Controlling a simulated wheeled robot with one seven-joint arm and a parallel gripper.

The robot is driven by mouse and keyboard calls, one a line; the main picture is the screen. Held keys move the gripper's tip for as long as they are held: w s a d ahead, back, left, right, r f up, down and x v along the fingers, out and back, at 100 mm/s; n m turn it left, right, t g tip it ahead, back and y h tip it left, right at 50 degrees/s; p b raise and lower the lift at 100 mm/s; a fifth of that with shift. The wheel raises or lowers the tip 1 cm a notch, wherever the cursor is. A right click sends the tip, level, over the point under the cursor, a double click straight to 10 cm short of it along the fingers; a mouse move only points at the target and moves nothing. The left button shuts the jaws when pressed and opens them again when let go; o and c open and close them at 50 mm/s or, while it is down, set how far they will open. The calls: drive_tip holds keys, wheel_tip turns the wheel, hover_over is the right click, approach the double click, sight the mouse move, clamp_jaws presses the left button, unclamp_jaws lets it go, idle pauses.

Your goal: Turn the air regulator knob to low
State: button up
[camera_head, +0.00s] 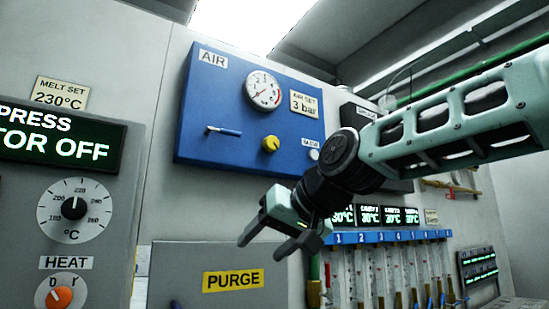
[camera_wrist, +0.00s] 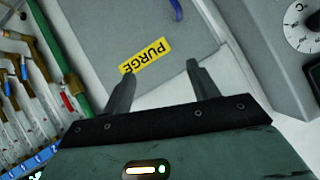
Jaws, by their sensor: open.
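The blue AIR panel (camera_head: 205,143) hangs on the wall at the upper middle of the head view. A small yellow knob (camera_head: 271,144) sits on it, below a round pressure gauge (camera_head: 263,90). I take it to be the regulator knob; its setting is too small to read. My gripper (camera_head: 262,250) is open and empty, well below the knob and apart from it, in front of the grey PURGE cabinet. In the wrist view my gripper (camera_wrist: 160,70) has its two fingers spread toward the PURGE label (camera_wrist: 146,55). The knob is not in the wrist view.
An "AIR SET 3 bar" label (camera_head: 304,104) is beside the gauge. Flow tubes (camera_head: 385,270) stand at lower right. A heater panel with an orange knob (camera_head: 60,297) is at left.

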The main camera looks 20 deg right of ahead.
drive_tip(key=d+r+m+t, duration=0.1)
drive_tip(key=d+r+t, duration=0.15)
drive_tip(key=r, duration=0.55)
drive_tip(key=d+r+m+t, duration=0.1)
drive_tip(key=d+r+t, duration=0.1)
drive_tip(key=d+r, duration=0.35)
drive_tip(key=m+t+b, duration=0.1)
drive_tip(key=t, duration=0.2)
approach(273, 142)
drive_tip(key=shift+g+h, duration=0.25)
drive_tip(key=shift+h, duration=0.05)
drive_tip(key=p+x, duration=0.2)
drive_tip(key=x, duration=0.1)
drive_tip(key=p+x, duration=0.2)
drive_tip(key=p, duration=0.1)
drive_tip(key=r+p+x, duration=0.1)
drive_tip(key=p+x, duration=0.2)
drive_tip(key=shift+w, duration=0.3)
drive_tip(key=shift+w+a+f, duration=0.15)
drive_tip(key=shift+w+a, duration=0.05)
drive_tip(key=shift+w, duration=0.25)
drive_tip(key=c, duration=1)
